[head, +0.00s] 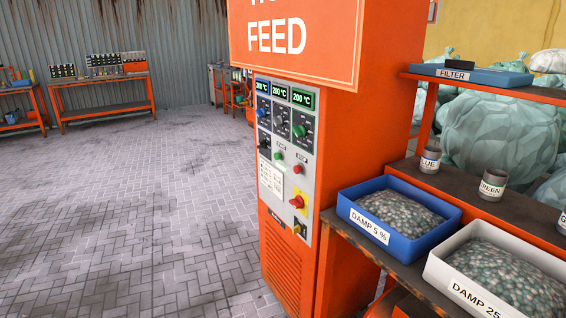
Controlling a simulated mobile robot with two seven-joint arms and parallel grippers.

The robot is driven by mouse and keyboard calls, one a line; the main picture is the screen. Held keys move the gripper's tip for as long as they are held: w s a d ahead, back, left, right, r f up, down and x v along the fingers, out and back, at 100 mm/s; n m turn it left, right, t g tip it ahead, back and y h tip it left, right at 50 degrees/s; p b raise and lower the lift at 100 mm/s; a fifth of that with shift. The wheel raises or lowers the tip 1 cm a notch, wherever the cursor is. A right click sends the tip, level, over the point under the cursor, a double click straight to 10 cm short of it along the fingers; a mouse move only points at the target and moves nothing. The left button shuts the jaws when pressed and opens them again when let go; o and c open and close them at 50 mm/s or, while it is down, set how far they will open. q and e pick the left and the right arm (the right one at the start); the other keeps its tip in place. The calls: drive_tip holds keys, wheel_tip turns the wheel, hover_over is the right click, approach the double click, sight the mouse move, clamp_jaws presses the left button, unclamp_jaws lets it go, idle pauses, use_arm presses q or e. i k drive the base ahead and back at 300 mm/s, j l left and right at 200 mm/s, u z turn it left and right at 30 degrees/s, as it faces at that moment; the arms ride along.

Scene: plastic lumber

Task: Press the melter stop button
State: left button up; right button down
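The orange melter cabinet (375,140) stands in the middle of the head view, with a large sign (295,35) whose visible word is FEED. Its grey control panel (273,205) faces left and toward me. A small red button (298,169) sits on the panel, right of a small green button (278,155). Lower down is a larger red mushroom button (297,202) on a yellow base. The small labels are too fine to read. Neither of my grippers is in view.
A shelf right of the cabinet holds a blue tray (348,212) marked DAMP 5 %, a white tray (433,270) marked DAMP 25, small cups (492,185) and a FILTER tray (487,78). Orange benches (100,97) stand at the back left. The paved floor (130,220) at left is clear.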

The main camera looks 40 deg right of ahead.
sight(297, 170)
drive_tip(key=i+j+z, duration=0.1)
drive_tip(key=i+z, duration=0.2)
drive_tip(key=i, duration=0.15)
drive_tip(key=i+j+z, duration=0.2)
drive_tip(key=i+z, duration=0.15)
drive_tip(key=i+j+z, duration=1.2)
drive_tip(key=j+z, duration=0.2)
